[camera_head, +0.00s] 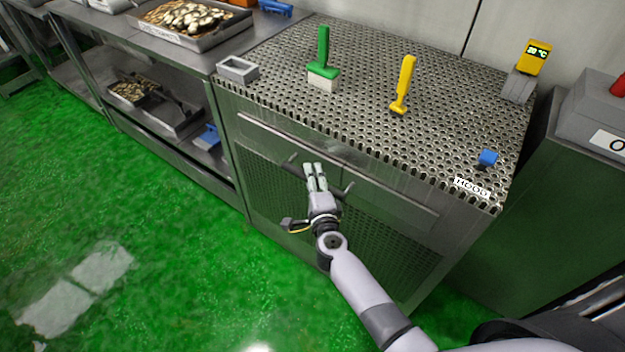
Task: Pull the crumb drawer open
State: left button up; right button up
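The crumb drawer, as far as I can tell, is the metal front panel (385,200) under the perforated top of the steel cabinet. A dark bar handle (348,189) crosses it, its ends showing on both sides of my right gripper. My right gripper (315,170) is at the handle, fingers pointing toward the cabinet. Its two pale fingers lie close together side by side, and I see nothing between them. The gripper hides the middle of the handle, so I cannot tell whether it touches. The drawer looks flush or nearly so. My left gripper is not in view.
A shelved bench (140,55) adjoins left; a grey cabinet (560,200) stands right. The green floor (190,270) in front is clear.

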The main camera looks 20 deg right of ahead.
jog(key=shift+c, duration=0.5)
grip_shut()
dwell(0.4)
